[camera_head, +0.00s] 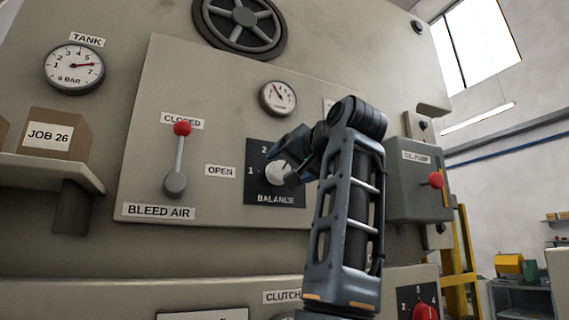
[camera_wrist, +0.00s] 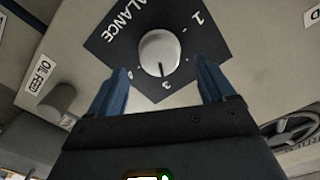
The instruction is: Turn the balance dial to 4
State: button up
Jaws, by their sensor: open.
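The balance dial is a round white knob on a dark square plate lettered BALANCE, on the grey machine panel. In the head view the knob (camera_head: 277,173) is partly covered by my gripper (camera_head: 286,164), and only 1 and 2 on its plate (camera_head: 257,194) can be read. In the wrist view the knob (camera_wrist: 160,52) appears between my open blue fingers (camera_wrist: 161,68), one to each side of its lower part. Its dark pointer line points toward the 3.
The red-knobbed bleed air lever (camera_head: 179,155) stands left of the dial. A small gauge (camera_head: 278,98) is above it. A grey box (camera_head: 418,190) with a red-tipped lever is to the right. Another dark dial plate with a red knob (camera_head: 425,312) is at lower right.

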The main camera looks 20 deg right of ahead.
aim_at(285, 171)
jog(key=shift+w+a+p, duration=0.15)
jog(key=shift+w+p, duration=0.25)
jog(key=shift+w, duration=1.2)
jog(key=c, duration=1)
jog(key=shift+m, duration=0.4)
jog(key=m, duration=0.5)
jog(key=shift+f, duration=0.1)
jog(key=m, duration=0.6)
jog(key=shift+d+f, duration=0.15)
jog(key=shift+d, duration=0.05)
